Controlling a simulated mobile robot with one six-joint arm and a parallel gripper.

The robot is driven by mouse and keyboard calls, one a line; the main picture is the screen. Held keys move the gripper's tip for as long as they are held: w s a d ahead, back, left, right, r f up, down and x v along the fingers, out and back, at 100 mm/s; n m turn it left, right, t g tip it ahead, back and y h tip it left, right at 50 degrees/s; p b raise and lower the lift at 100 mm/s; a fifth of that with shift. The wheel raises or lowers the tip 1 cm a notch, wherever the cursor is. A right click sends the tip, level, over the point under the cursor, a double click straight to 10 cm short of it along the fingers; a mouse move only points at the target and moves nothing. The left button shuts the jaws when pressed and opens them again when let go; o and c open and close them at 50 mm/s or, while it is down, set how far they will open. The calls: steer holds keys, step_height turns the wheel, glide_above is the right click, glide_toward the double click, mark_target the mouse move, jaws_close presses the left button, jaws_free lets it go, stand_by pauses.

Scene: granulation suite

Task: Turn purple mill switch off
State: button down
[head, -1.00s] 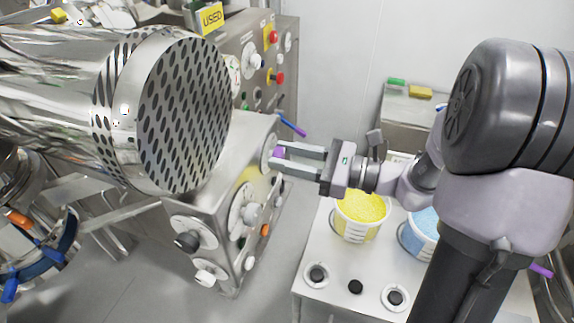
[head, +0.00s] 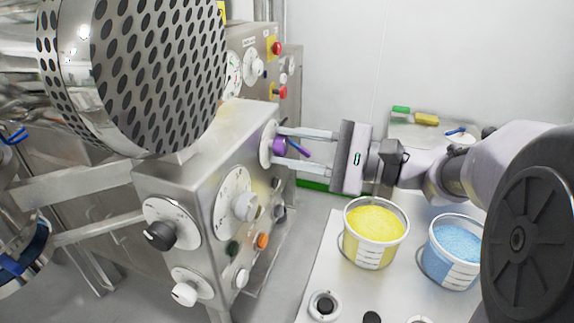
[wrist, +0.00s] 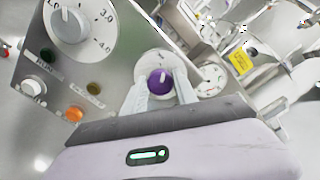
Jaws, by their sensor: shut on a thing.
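The purple mill switch (head: 279,146) is a round knob on a pale dial plate on the right face of the steel mill control box (head: 210,150). My gripper (head: 281,149) reaches in from the right and its two fingers are shut on the knob's sides. In the wrist view the purple knob (wrist: 159,80) sits between the fingertips (wrist: 161,88), with a light pointer mark on its face. The dial's labels are too small to read.
A grey dial knob (head: 245,206), an orange button (head: 262,241) and a black knob (head: 160,235) are on the same box. A perforated steel drum (head: 160,70) hangs above. Tubs of yellow (head: 375,225) and blue (head: 456,245) granules stand below my arm.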

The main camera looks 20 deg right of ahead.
steer(key=shift+f+n+b, duration=0.15)
steer(key=shift+n+b, duration=1.05)
steer(key=shift+b, duration=0.45)
steer(key=shift+n, duration=0.3)
steer(key=c, duration=1)
jaws_free()
steer(key=shift+o, duration=0.2)
steer(key=p+v, duration=0.3)
steer(key=v, duration=1.4)
steer(key=shift+s+d, duration=0.15)
